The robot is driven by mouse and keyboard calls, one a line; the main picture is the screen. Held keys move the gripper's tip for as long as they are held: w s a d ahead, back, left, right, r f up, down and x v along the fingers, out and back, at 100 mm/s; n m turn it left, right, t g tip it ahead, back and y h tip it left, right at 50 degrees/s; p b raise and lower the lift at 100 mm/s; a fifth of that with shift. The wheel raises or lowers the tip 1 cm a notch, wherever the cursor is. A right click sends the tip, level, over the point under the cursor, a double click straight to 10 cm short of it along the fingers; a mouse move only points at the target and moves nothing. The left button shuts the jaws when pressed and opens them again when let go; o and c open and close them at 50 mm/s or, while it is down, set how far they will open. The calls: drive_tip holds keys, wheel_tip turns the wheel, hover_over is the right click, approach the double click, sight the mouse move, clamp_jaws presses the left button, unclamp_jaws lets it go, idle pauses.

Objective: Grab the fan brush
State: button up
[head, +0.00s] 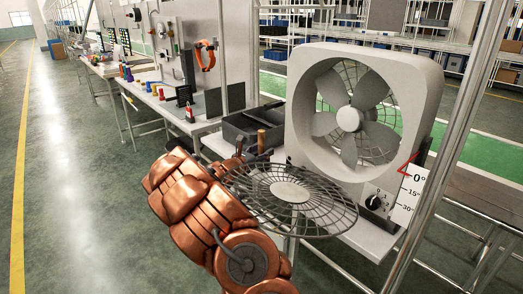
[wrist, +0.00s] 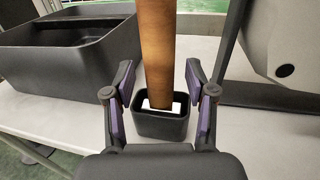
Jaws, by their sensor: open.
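The fan brush shows as an upright brown wooden handle (wrist: 158,55) standing in a small black square holder (wrist: 160,124) in the wrist view. Its top runs out of the picture, so no bristles show. In the head view a short brown handle (head: 261,140) rises behind the wire grille. My gripper (wrist: 160,85) is open, with its purple-padded fingers to the left and right of the handle in the picture. I see no finger touching it; whether the handle is between the fingers or just beyond them I cannot tell. In the head view the grille partly hides my gripper.
A large grey fan (head: 350,115) stands right of the brush, and a round wire grille (head: 320,200) lies in front of it, close to my arm. A black bin (wrist: 70,55) is left of the holder. A workbench (head: 150,98) with small items is further left.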

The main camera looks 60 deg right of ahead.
clamp_jaws()
idle(0.3)
